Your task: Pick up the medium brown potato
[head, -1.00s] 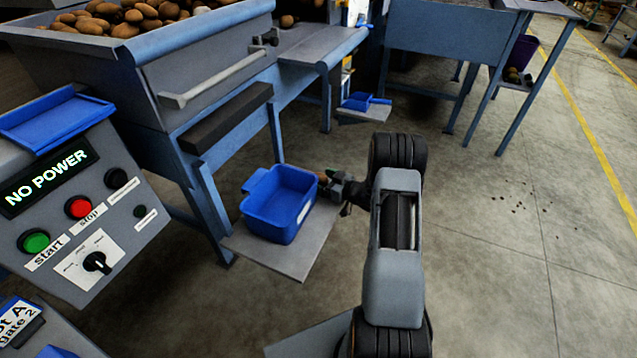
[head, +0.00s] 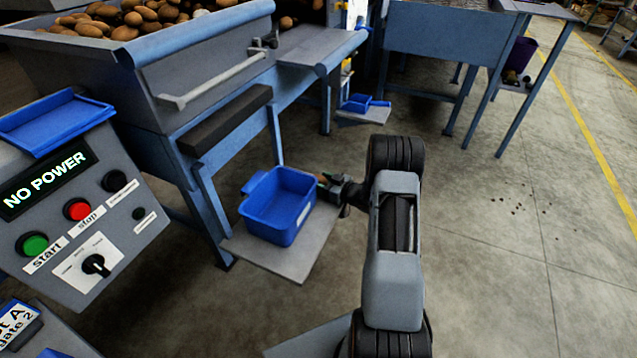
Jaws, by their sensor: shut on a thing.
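My gripper (head: 326,182) is at the right side of the blue bin (head: 279,222), by its upper right corner. It is small in the head view, and its jaws are shut on a small brown thing, taken as the medium brown potato (head: 321,178). Most of that potato is hidden by the jaws and the bin's rim, so its size and shape cannot be told. The bin stands on a grey shelf plate (head: 290,265). Its visible inside looks empty. Many brown potatoes (head: 140,15) lie in the hopper at the upper left.
A control panel (head: 75,215) reading "NO POWER" stands at the left. The blue-grey hopper machine (head: 200,75) fills the upper left. A smaller blue tray (head: 362,103) sits on a plate behind my arm. A dark purple bucket (head: 522,52) is far right.

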